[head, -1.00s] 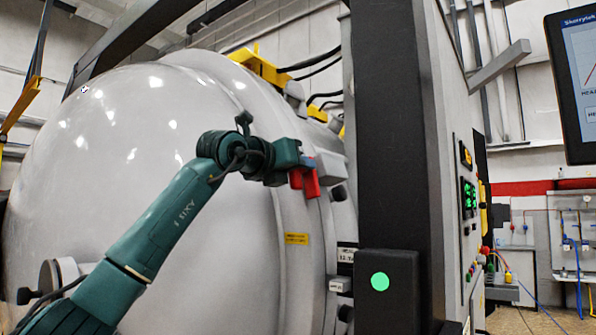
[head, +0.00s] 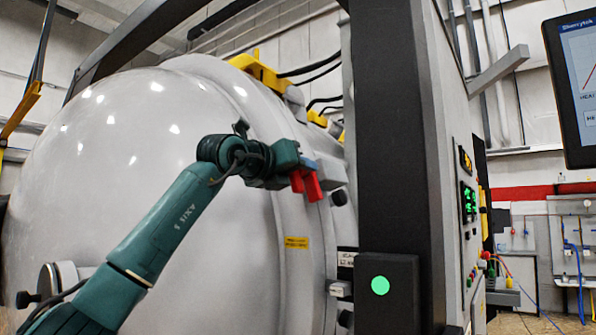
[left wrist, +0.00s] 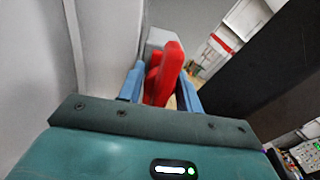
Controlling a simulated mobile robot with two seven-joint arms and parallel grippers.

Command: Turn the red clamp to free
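The red clamp (head: 313,187) sits on the flange at the right edge of the big white furnace door (head: 130,150), beside a light grey block. My left gripper (head: 304,167) is at the clamp, its blue fingers partly hidden by the clamp in the head view. In the left wrist view the red clamp (left wrist: 168,70) stands up between the two blue fingers (left wrist: 161,88). The fingers are apart, one on each side, with a gap visible on the right side. Whether the left finger touches it I cannot tell. My right gripper is not in view.
A dark upright post (head: 385,130) with a black box and green light stands just right of the clamp. A control panel (head: 468,200) and a screen (head: 577,95) are farther right. Yellow brackets (head: 258,70) sit on top of the furnace.

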